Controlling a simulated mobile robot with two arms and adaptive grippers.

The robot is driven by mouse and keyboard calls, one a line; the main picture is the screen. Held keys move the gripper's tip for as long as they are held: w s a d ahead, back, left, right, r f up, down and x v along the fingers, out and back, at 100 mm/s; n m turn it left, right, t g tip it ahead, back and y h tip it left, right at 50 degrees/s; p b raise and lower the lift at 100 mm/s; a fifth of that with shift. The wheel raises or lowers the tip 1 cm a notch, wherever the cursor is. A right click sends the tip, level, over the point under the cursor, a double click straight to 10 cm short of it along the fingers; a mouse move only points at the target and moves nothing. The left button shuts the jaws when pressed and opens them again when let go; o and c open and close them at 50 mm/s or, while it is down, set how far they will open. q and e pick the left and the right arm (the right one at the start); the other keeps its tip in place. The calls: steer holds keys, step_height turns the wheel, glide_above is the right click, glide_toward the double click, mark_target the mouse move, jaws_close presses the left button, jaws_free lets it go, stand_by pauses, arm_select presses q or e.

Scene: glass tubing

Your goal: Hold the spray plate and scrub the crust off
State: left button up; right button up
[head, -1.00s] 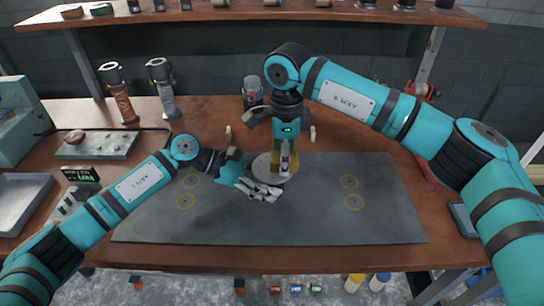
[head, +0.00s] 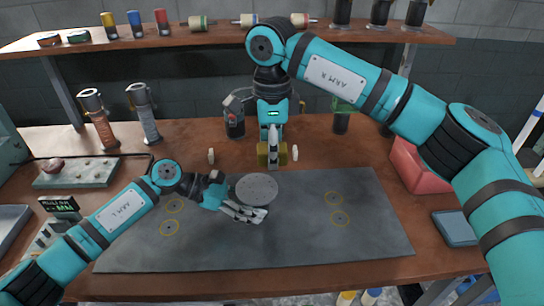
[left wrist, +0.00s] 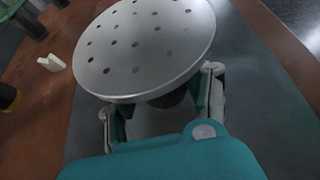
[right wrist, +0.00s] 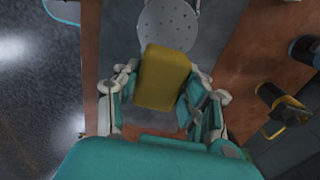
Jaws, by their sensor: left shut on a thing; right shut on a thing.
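The spray plate (head: 257,190) is a round grey disc over the dark mat. In the left wrist view the plate (left wrist: 145,45) shows a pale face with several dark holes; I cannot make out any crust. My left gripper (head: 245,212) is shut on the plate from below its near edge, and the grip point is partly hidden under the disc. My right gripper (head: 271,148) is shut on a yellow sponge block (right wrist: 163,80). The sponge is behind the plate in the head view, apart from it. In the right wrist view the plate (right wrist: 168,22) shows beyond the sponge.
The dark mat (head: 300,240) has yellow rings at left and right and is otherwise clear. Two small white pieces (head: 295,152) stand either side of the sponge. A red bin (head: 415,168) and a grey-blue tray (head: 455,228) are at right. Two upright tools (head: 145,112) stand back left.

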stand_by(0.4)
arm_select(q)
steer(key=o, duration=0.9)
steer(key=shift+o, duration=0.2)
